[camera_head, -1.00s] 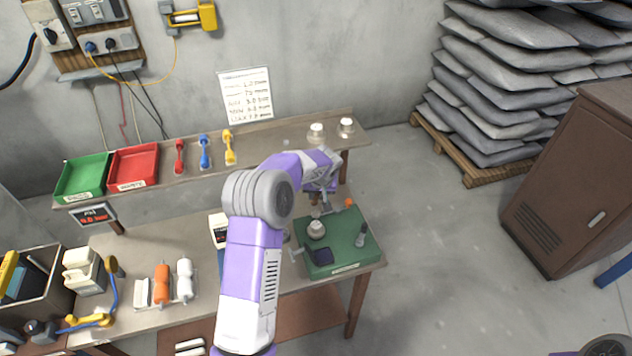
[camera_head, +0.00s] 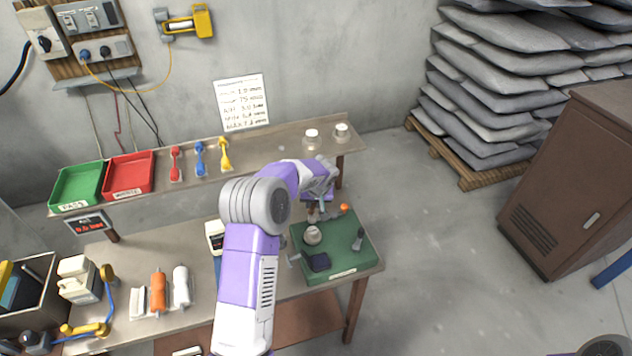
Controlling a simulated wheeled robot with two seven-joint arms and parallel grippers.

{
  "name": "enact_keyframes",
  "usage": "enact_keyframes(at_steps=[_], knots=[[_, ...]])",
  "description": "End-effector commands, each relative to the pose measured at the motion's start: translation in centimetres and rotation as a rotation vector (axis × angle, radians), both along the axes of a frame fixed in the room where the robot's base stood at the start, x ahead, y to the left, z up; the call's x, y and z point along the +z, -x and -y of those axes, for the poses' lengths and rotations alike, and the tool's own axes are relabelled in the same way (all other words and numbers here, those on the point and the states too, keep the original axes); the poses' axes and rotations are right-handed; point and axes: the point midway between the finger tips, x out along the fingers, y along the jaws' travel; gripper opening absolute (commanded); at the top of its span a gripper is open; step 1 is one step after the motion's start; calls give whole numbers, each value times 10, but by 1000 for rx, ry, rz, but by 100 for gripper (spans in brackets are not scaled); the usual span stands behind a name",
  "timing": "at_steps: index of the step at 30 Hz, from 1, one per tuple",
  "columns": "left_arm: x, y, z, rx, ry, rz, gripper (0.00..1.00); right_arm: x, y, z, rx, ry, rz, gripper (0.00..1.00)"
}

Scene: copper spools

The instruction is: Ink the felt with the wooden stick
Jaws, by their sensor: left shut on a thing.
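My left gripper (camera_head: 320,212) is over the far part of the green board (camera_head: 342,262) and points down. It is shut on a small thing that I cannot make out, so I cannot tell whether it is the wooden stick. A pale round pot (camera_head: 312,235) stands on the board just in front of the gripper. A dark square pad (camera_head: 318,262) lies nearer the front edge; I cannot tell whether it is the felt. A dark upright piece (camera_head: 358,240) stands at the right, and an orange knob (camera_head: 344,208) is at the back. My right gripper is out of view.
My left arm hides part of the bench (camera_head: 125,258). A raised shelf (camera_head: 265,148) runs behind it with green (camera_head: 77,187) and red (camera_head: 129,175) trays. A brown cabinet (camera_head: 570,180) is off to the right.

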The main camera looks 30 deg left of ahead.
Motion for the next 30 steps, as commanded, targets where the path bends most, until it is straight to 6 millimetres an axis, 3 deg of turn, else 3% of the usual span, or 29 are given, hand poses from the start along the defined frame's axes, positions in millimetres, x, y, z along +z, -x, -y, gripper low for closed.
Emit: enact_keyframes(at_steps=[21,30], knots=[[68,2,-8,9,0,1,0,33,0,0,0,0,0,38],[78,3,-9,9,0,1,0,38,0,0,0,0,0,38]])
